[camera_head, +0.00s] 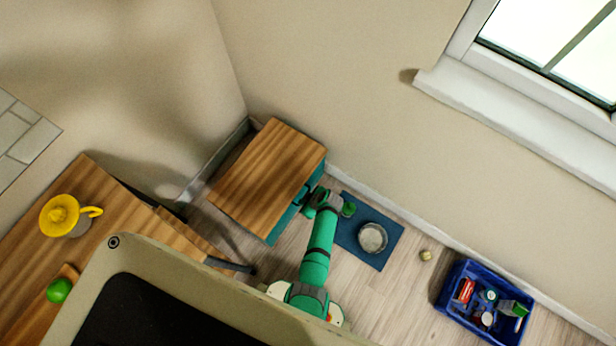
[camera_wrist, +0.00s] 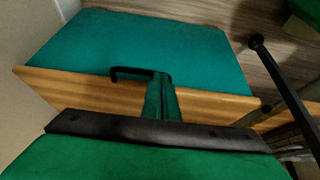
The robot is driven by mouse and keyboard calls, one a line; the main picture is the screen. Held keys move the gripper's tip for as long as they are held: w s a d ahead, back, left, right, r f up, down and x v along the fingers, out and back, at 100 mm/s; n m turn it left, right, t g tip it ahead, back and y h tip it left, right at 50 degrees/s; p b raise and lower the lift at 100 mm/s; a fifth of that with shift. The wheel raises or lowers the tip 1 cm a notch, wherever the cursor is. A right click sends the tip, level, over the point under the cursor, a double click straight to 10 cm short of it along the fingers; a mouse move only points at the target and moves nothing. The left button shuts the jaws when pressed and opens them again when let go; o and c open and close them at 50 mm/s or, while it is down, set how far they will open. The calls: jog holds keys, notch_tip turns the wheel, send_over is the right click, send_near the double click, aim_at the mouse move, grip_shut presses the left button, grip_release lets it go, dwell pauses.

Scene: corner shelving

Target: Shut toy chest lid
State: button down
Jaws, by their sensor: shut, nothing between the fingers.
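The toy chest stands in the room's corner. Its wooden lid (camera_head: 268,178) covers the top, and part of its teal front (camera_head: 284,222) shows below. In the wrist view I see a broad teal panel (camera_wrist: 140,45), a wooden edge (camera_wrist: 75,88) and a black bar handle (camera_wrist: 128,71). My gripper (camera_head: 309,204) is at the chest's front right side. In the wrist view my gripper (camera_wrist: 160,80) is shut and empty, with its fingertips beside the handle's right end. I cannot tell whether they touch it. Whether a gap remains under the lid is hard to see.
A blue mat (camera_head: 375,251) with a metal bowl (camera_head: 373,237) lies right of the chest. A small ball (camera_head: 425,255) and a blue crate (camera_head: 447,299) of items are farther right. A wooden table (camera_head: 120,212) with a yellow jug (camera_head: 62,215) stands at left.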

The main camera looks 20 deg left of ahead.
jog(key=w+a+r+v, duration=0.1)
jog(key=v, duration=1.2)
jog(key=s+d+r+m+t+h, duration=0.2)
jog(key=s+d+r+m+t, duration=0.15)
jog(key=s+d, duration=0.2)
jog(key=s+d+r+m+t+h, duration=0.2)
jog(key=s+d+r+m+t, duration=0.1)
jog(key=s+d+m, duration=0.3)
jog(key=s+r+m+t, duration=0.3)
jog(key=s+r+t, duration=0.1)
jog(key=r, duration=1.1)
jog(key=s+r+m+t+h, duration=0.1)
jog(key=s+r+m+t, duration=0.2)
jog(key=r, duration=1.2)
jog(key=s+t, duration=0.1)
jog(key=s, duration=0.2)
jog(key=shift+s+d, duration=0.15)
jog(key=shift+d, duration=0.1)
jog(key=shift+r, duration=0.1)
